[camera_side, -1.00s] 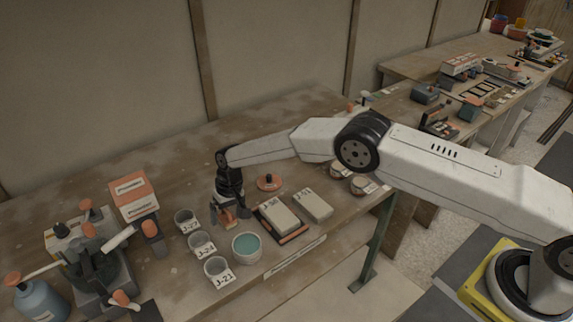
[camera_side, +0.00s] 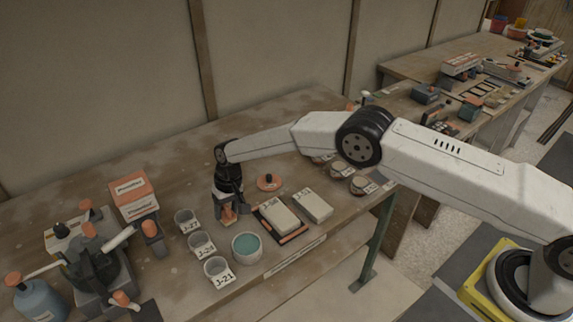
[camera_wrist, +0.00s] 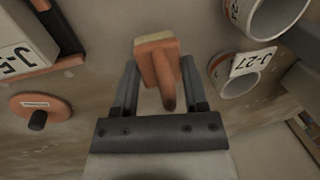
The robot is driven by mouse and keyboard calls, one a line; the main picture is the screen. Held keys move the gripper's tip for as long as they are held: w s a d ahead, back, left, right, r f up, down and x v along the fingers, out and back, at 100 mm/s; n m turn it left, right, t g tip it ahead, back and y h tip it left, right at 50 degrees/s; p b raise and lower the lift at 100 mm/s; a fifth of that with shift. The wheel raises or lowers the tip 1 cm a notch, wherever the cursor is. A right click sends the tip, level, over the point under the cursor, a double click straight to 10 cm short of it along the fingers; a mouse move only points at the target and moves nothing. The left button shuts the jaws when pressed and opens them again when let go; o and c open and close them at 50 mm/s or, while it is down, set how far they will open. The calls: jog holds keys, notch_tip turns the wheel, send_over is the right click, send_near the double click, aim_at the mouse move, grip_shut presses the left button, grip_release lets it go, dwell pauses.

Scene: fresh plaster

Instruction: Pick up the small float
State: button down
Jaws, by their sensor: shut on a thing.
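The small float (camera_wrist: 158,62) is an orange block with a pale edge and a rounded orange handle. In the wrist view it sits between the two dark fingers of my gripper (camera_wrist: 160,80), which is shut on it. In the side view my gripper (camera_side: 229,208) points down over the bench, with the orange float (camera_side: 228,216) at its tip. The fingers hide part of the float there. I cannot tell for sure how far it is clear of the bench top.
Cups labelled J-27 (camera_side: 186,221) and J-21 (camera_side: 217,270) stand left of my gripper. A bowl of teal liquid (camera_side: 246,248) stands in front. Pale blocks (camera_side: 281,217) and an orange disc with a knob (camera_side: 269,182) lie to the right.

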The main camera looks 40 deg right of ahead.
aim_at(231, 215)
jog(key=shift+s+r, duration=0.1)
jog(key=shift+r, duration=0.85)
jog(key=shift+s+d+r, duration=0.3)
jog(key=shift+s+r, duration=0.35)
jog(key=shift+r, duration=0.15)
jog(key=s+d+r, duration=0.4)
jog(key=s+r, duration=0.4)
jog(key=s, duration=0.3)
jog(key=shift+s, duration=0.4)
